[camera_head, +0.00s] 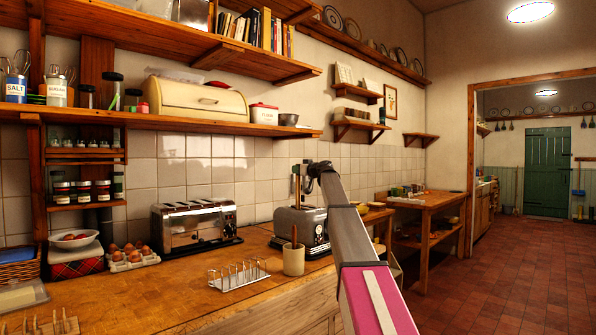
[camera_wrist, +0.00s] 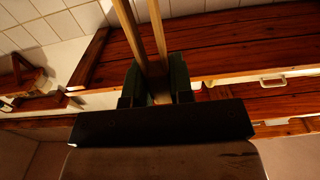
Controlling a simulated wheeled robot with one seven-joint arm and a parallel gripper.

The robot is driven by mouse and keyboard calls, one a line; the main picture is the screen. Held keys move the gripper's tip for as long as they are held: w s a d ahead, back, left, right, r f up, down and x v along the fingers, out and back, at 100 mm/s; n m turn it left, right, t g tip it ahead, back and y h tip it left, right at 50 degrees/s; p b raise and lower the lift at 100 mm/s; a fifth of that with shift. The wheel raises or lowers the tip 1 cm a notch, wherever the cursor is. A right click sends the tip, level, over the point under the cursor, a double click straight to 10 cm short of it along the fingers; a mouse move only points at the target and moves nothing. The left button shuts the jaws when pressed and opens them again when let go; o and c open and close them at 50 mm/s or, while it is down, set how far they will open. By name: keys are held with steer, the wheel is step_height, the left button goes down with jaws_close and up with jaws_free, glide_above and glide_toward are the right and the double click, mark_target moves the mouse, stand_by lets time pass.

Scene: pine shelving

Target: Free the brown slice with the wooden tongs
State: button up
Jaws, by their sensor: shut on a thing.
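My gripper (camera_head: 304,172) is above the nearer-right chrome toaster (camera_head: 313,236) on the worktop. It is shut on the wooden tongs (camera_wrist: 155,30), whose two pale arms run up between the dark green fingers (camera_wrist: 158,84) in the wrist view. In the head view the tongs hang upright from the gripper, in front of or over the toaster's top; I cannot tell whether the tips are inside a slot. I cannot make out the brown slice in either view.
A second chrome toaster (camera_head: 195,228) stands to the left. A wire toast rack (camera_head: 238,275) and a cream pot (camera_head: 293,261) with a wooden handle stand in front. Eggs (camera_head: 132,252) sit at the left. A wooden shelf (camera_head: 215,124) runs above.

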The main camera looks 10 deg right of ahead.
steer(key=shift+f, duration=0.35)
stand_by(0.4)
stand_by(0.7)
